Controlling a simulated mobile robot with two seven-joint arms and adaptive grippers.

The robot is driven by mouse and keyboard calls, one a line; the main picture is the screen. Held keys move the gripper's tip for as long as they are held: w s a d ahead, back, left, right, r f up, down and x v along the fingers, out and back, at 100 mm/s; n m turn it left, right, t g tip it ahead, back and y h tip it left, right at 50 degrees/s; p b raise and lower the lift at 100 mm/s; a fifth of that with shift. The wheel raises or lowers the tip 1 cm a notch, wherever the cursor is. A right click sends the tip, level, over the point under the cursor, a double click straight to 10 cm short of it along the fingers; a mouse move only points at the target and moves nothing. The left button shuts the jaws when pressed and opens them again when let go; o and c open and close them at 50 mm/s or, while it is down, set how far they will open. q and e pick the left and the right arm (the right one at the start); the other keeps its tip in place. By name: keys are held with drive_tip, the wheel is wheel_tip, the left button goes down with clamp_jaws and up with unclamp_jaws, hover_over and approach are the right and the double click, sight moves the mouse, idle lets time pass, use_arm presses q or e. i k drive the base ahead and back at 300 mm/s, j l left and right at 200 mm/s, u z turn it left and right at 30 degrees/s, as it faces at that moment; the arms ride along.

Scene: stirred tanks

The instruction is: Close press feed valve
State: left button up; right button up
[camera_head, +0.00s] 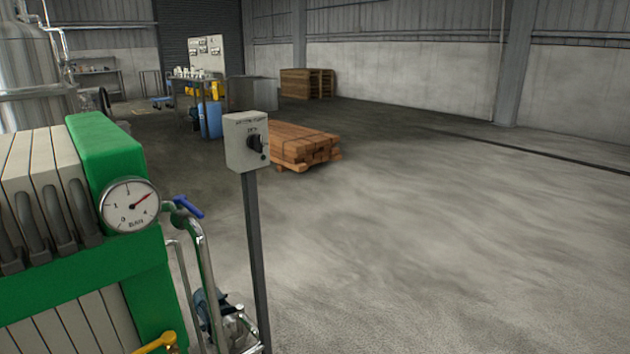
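A green filter press (105,150) with pale plates fills the lower left. A round pressure gauge (130,205) marked BAR is on its front, its red needle pointing to the upper right. A valve with a blue lever handle (187,206) sits on the piping just right of the gauge, the lever slanting down to the right. A yellow lever handle (155,343) shows at the bottom edge, partly cut off. No readable label tells which of them is the press feed valve. Neither of my grippers is in view.
A grey switch box (241,142) with a black knob stands on a thin post right of the press. A curved metal pipe (205,265) and a pump (235,327) are low beside it. Stacked timber (300,147) lies farther back. The floor to the right is clear.

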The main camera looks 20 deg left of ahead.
sight(180, 200)
drive_tip(key=u, duration=1.4)
